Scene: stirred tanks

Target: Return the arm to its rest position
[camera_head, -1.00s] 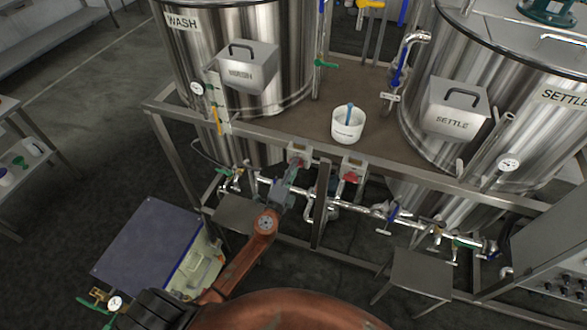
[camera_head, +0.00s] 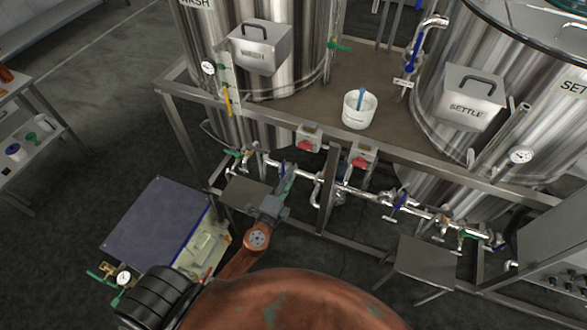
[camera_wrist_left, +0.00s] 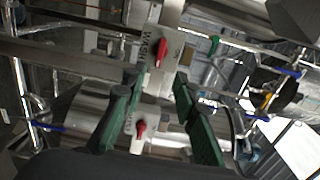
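My left arm (camera_head: 257,239) comes up from the bottom of the head view. Its left gripper (camera_head: 286,178) is below and in front of a grey switch box with a red knob (camera_head: 308,138), apart from it. The red knob of the WASH switch (camera_wrist_left: 161,52) shows beyond the fingertips, and a second red knob (camera_wrist_left: 140,128) shows between the fingers. My right gripper is not in view.
A steel frame carries the WASH tank (camera_head: 300,75), the SETTLE tank (camera_head: 430,110) and a white bucket (camera_head: 359,110). A second switch box (camera_head: 361,156) and valved pipes (camera_head: 400,204) run along its front. A blue-topped unit (camera_head: 150,225) stands at lower left. Open floor lies left.

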